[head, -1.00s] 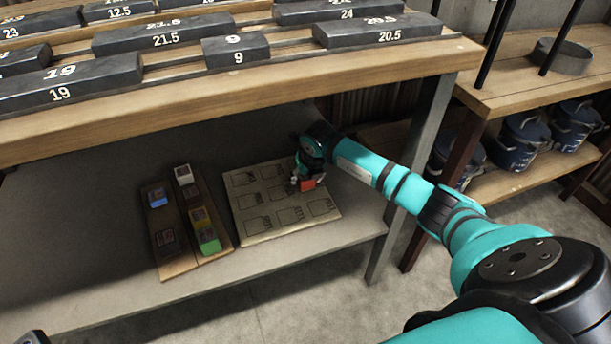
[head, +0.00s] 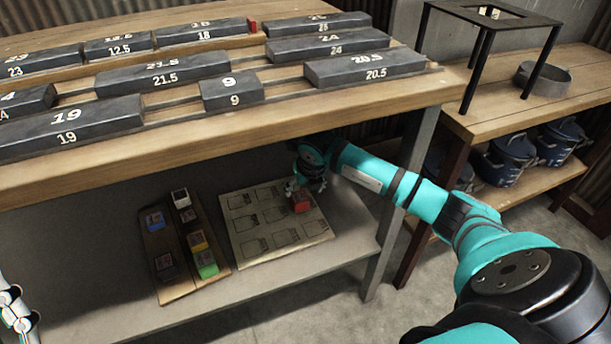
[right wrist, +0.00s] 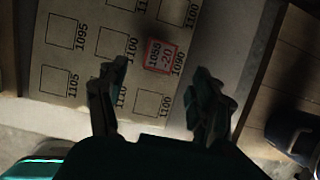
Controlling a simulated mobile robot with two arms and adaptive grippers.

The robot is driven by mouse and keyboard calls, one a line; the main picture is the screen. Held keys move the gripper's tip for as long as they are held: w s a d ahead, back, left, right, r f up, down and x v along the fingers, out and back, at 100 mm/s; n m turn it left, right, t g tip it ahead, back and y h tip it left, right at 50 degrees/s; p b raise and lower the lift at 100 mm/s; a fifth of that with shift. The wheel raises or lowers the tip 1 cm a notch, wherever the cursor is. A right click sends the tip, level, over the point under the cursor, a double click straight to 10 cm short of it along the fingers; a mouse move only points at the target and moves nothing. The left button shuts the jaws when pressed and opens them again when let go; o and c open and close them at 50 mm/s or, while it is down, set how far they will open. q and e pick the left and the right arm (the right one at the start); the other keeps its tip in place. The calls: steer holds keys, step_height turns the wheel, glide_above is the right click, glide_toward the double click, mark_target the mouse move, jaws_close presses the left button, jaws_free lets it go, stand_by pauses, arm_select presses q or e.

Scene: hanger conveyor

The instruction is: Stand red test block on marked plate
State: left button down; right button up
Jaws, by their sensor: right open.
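The red test block (head: 301,203) stands on the marked plate (head: 240,246), a pale board with several outlined squares, on the lower shelf. In the right wrist view the block (right wrist: 158,56) shows its labelled top face within the row of outlines nearest the plate's right edge. My right gripper (head: 298,187) is close above and behind the block. In the right wrist view its fingers (right wrist: 162,72) are spread wide, with the block beyond the tips and apart from them. A pale jointed part of my left gripper (head: 16,312) shows at the left edge; its jaws are unclear.
A wooden rack (head: 167,292) with several coloured blocks lies left of the plate. The thick bench top (head: 240,137) with numbered dark bars overhangs the shelf. A metal table leg (head: 398,215) stands right of the plate, near my right arm.

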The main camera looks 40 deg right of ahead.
arm_select(q)
steer(key=w+f+g, duration=0.1)
steer(key=w+f+g+y, duration=0.1)
steer(key=f, duration=0.1)
steer(key=w+f+g+p, duration=0.1)
steer(key=w, duration=0.1)
steer(key=shift+d+f+g+y, duration=0.15)
steer(key=shift+d+g+y, duration=0.15)
steer(key=shift+g, duration=0.1)
arm_select(e)
steer(key=v, duration=0.4)
